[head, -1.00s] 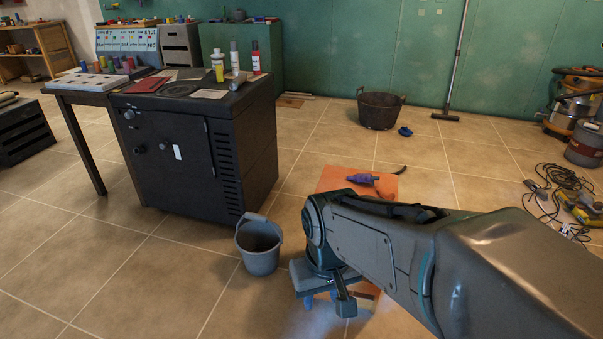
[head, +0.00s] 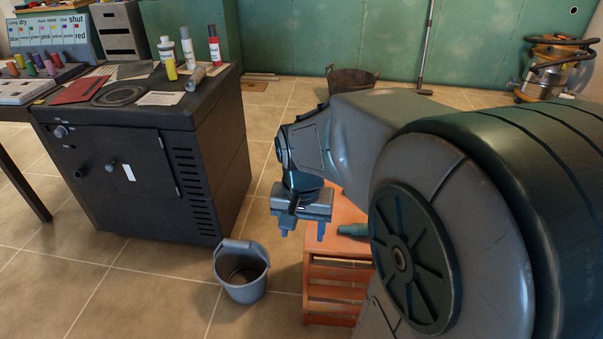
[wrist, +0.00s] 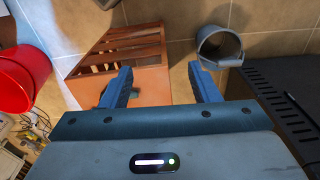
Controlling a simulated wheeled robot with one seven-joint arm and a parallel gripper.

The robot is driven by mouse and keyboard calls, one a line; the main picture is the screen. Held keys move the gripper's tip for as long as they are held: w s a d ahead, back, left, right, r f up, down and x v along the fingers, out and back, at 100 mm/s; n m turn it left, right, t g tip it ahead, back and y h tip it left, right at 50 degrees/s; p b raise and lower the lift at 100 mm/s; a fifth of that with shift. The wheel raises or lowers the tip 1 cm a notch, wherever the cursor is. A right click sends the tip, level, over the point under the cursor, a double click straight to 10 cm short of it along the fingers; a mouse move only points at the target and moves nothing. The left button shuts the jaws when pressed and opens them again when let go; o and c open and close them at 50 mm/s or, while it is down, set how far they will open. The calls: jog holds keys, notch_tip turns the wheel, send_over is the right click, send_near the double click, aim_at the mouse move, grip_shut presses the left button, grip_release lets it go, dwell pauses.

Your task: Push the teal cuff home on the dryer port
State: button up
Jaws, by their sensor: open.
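A teal piece (head: 353,230), probably the cuff, lies on an orange slatted crate (head: 335,290), partly hidden by my arm. In the wrist view a small teal patch (wrist: 134,92) shows beside the left finger, on the crate top. My gripper (head: 302,234) is open and empty, pointing down in front of the crate's left side. Both fingers (wrist: 160,70) show apart in the wrist view. The black cabinet (head: 130,215), which looks like the dryer, stands to the left.
A grey bucket (head: 242,285) stands on the floor between cabinet and crate. A red bucket (wrist: 22,78) and cables (wrist: 35,125) show left in the wrist view. Tiled floor in front of the cabinet is clear.

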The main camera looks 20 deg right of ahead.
jog(key=w+d+f+m+g+p, duration=0.15)
jog(key=w+d+m, duration=0.25)
jog(key=d+m, duration=0.6)
jog(key=w+d+f+m, duration=0.2)
jog(key=w+d+m, duration=0.2)
jog(key=d+m, duration=0.6)
jog(key=shift+n+y, duration=0.4)
jog(key=shift+n, duration=0.4)
jog(key=f, duration=0.2)
jog(key=d+f+b, duration=0.1)
jog(key=f, duration=0.2)
jog(key=f+b, duration=0.1)
jog(key=f, duration=0.2)
jog(key=shift+s+d, duration=0.25)
jog(key=shift+s, duration=0.05)
jog(key=shift+a+f+b, duration=0.1)
jog(key=shift+f+b, duration=1.4)
jog(key=shift+f, duration=1.5)
jog(key=shift+r, duration=0.1)
grip_shut()
jog(key=shift+r, duration=0.1)
